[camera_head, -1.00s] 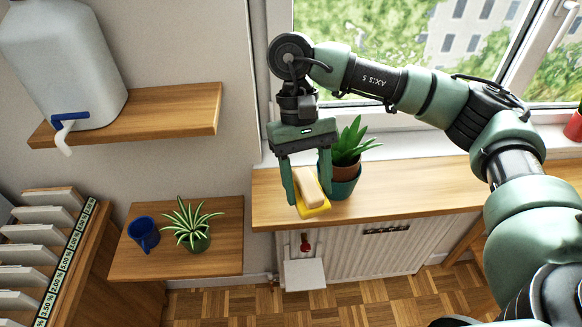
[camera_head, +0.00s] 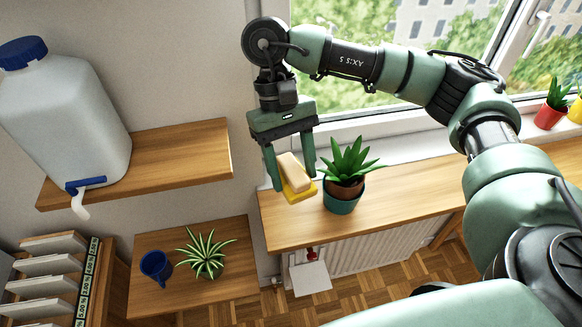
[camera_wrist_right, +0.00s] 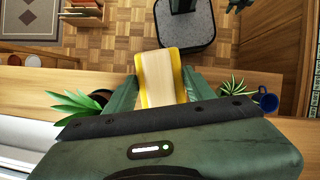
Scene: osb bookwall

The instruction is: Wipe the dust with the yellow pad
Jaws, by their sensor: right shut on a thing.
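The yellow pad (camera_head: 300,196) has a pale tan block as its upper part. My right gripper (camera_head: 292,180) is shut on the tan block, with one finger on each side. The pad is tilted and sits over the left end of the wooden sill board (camera_head: 390,204), left of a potted plant; whether it touches the board I cannot tell. The pad also shows between the fingers in the right wrist view (camera_wrist_right: 160,80). I cannot make out any dust. A small dark shape at that view's top edge may be my left gripper (camera_wrist_right: 240,5); its jaws are unclear.
The potted plant (camera_head: 344,192) stands close right of the pad. A lower shelf (camera_head: 150,290) holds a blue mug (camera_head: 156,267) and a spiky plant (camera_head: 206,254). A white canister (camera_head: 65,115) stands on the upper-left shelf (camera_head: 190,150). The board's right part looks clear.

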